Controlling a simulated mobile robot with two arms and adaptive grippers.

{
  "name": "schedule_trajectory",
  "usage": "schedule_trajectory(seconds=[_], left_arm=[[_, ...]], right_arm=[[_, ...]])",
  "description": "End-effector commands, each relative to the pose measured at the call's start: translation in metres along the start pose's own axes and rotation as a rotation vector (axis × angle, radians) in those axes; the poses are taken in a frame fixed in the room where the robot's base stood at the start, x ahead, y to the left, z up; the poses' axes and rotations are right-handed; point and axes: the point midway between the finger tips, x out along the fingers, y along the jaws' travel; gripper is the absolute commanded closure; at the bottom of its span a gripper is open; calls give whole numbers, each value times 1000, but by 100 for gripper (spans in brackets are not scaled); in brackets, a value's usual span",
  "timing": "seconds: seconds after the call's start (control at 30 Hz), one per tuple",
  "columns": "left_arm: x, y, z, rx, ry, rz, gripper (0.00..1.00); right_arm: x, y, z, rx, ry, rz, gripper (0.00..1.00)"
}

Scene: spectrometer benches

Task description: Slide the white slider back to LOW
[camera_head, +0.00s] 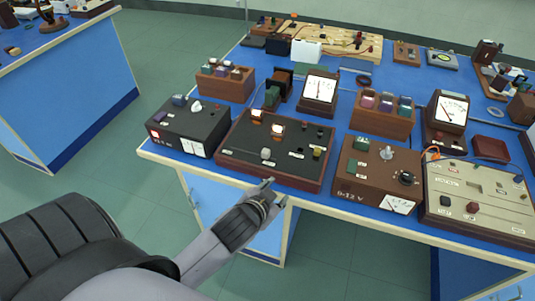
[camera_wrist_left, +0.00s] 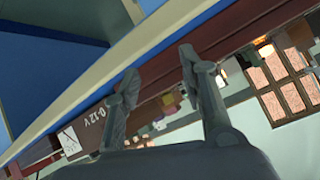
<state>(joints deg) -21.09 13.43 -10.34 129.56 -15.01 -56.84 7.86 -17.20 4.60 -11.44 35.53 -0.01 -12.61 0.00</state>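A dark panel in a wooden frame (camera_head: 232,150) lies near the front edge of the bench, with two glowing lamps. A pale, whitish knob (camera_head: 265,154) sits on its front part and looks like the white slider; small white labels lie near it, too small to read. My left gripper (camera_head: 271,189) is in front of the panel's front side, near the bench edge, apart from the knob. In the left wrist view, its two fingers (camera_wrist_left: 159,66) are spread with nothing between them. The knob cannot be made out there. My right gripper is not in view.
A black box (camera_head: 178,134) stands left of the panel, a brown 0-12 V box (camera_head: 372,177) close on its right. A beige board (camera_head: 478,197) lies farther right. Meters and wooden racks stand behind. The floor left of the bench is clear.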

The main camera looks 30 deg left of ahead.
Motion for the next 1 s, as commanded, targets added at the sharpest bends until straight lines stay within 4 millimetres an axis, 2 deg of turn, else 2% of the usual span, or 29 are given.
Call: schedule_trajectory(seconds=[0.03,0.17,0.2,0.27,0.3,0.37,0.4,0.5,0.6,0.67,0.73,0.8,0.87,0.93,1.0], left_arm=[[0,-11,-34,24,111,-33,62],[-14,-29,-122,97,419,-97,62],[-23,-32,-150,129,525,-112,62],[-42,-32,-193,190,692,-126,62],[-58,-30,-220,238,810,-129,62],[-87,-21,-257,327,988,-124,62],[-107,-11,-277,394,1104,-111,62],[-156,20,-309,596,1364,-56,62],[-194,57,-314,843,1566,35,62],[-209,79,-306,1014,1652,102,62],[-216,100,-289,1228,1711,192,62],[-212,113,-266,1456,1719,288,62],[-201,117,-245,1657,1681,374,62],[-181,111,-220,1889,1581,471,62],[-157,93,-197,2109,1421,561,62]], right_arm=[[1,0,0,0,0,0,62],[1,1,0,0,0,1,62],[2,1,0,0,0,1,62],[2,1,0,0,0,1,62],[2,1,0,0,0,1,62],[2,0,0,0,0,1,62],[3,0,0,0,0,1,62],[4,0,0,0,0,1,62],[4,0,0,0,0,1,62],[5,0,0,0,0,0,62],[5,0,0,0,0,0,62],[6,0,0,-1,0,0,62],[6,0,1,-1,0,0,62],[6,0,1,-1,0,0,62],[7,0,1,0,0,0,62]])
